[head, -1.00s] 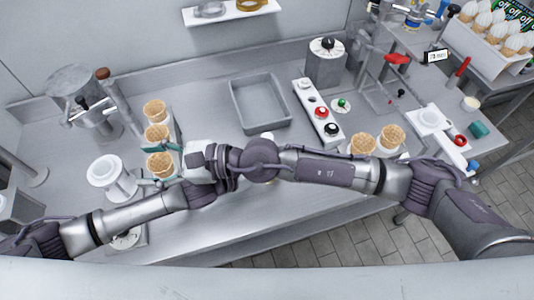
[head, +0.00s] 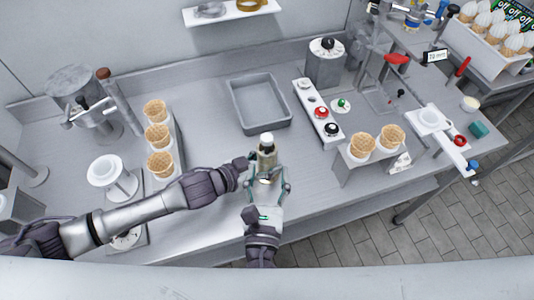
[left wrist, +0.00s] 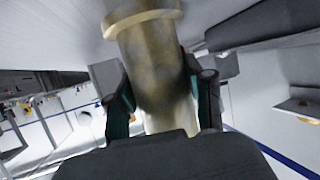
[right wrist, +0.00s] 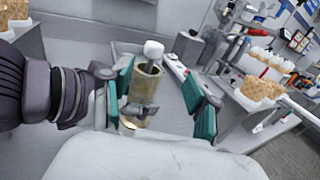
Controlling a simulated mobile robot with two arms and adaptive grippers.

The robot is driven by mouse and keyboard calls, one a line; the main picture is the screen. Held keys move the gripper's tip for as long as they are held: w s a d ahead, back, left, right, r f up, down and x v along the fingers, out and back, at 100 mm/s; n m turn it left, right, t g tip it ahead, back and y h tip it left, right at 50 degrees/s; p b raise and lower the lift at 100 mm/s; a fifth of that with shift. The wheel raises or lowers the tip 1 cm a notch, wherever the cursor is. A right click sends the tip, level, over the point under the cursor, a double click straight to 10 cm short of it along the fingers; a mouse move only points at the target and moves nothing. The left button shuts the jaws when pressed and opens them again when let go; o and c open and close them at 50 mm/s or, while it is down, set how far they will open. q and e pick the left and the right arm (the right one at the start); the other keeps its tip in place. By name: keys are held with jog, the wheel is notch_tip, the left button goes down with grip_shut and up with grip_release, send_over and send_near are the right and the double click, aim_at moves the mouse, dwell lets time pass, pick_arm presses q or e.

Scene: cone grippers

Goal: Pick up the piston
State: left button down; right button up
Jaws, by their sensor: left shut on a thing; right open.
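The piston, a brass-coloured cylinder with a white top (head: 267,146), is upright above the front middle of the table. My left gripper (head: 258,168) comes in from the left and is shut on it. The left wrist view shows the brass body (left wrist: 155,60) between the two fingers. My right gripper (head: 268,190) is open just in front of the piston, pointing towards it. In the right wrist view the piston (right wrist: 147,85) appears between the open fingers, closer to the left one. I cannot tell whether they touch it. Its lower end is partly hidden.
Three waffle cones (head: 157,135) stand in a holder at the left, near a white funnel-like part (head: 108,172). A grey tray (head: 262,125) lies behind the piston. A button panel (head: 318,112) and two more cones (head: 362,145) are to the right. The front table strip is mostly clear.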

aim_at(266, 146)
jog(key=w, duration=0.4)
jog(key=shift+w+d, duration=0.1)
jog(key=shift+w+f, duration=0.2)
jog(key=shift+w, duration=1.25)
jog(key=shift+w+f, duration=0.15)
jog(key=shift+w, duration=1.25)
grip_shut()
